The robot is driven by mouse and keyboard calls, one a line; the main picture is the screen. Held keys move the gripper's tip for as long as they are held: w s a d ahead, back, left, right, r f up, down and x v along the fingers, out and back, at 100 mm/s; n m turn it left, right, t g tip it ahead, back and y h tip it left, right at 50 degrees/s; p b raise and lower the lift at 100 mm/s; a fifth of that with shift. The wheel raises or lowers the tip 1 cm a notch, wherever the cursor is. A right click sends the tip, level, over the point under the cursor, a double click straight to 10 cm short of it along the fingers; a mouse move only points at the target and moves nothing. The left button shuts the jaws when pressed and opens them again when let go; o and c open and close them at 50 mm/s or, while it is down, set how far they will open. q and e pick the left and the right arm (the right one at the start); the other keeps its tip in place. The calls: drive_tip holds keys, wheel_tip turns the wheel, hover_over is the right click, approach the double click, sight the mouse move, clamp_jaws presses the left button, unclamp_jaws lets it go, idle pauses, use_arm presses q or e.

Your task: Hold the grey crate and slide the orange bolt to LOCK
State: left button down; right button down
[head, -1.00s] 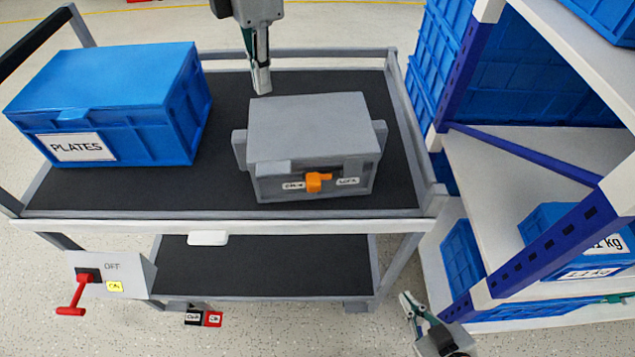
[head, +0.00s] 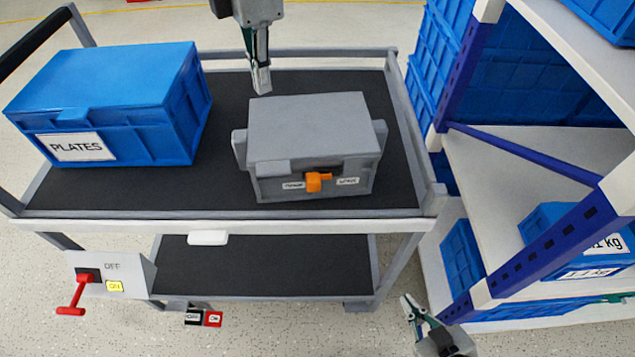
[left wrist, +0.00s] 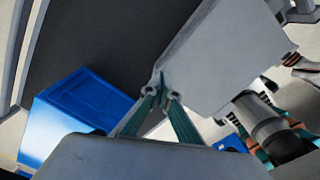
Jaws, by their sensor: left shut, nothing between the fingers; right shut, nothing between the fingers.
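The grey crate (head: 310,125) stands on the black top shelf of a cart in the head view, its lid down. The orange bolt (head: 313,182) is on its front face, between two small white tags whose print is too small to read surely. My left gripper (head: 262,90) is shut and empty, pointing down just behind the crate's back left edge; I cannot tell if it touches. In the left wrist view its fingertips (left wrist: 165,90) are beside the crate's grey surface (left wrist: 215,50). My right gripper (head: 408,302) is shut and empty, low, right of the cart.
A blue PLATES box (head: 110,105) stands on the cart's left. A red lever switch (head: 75,295) and a small black and red switch (head: 203,318) are at the cart's front. A shelf rack (head: 535,165) with blue bins stands close on the right.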

use_arm(q)
drive_tip(key=shift+f, duration=0.5)
drive_tip(key=shift+f, duration=0.1)
drive_tip(key=shift+f, duration=0.2)
drive_tip(key=shift+f, duration=0.2)
idle(0.7)
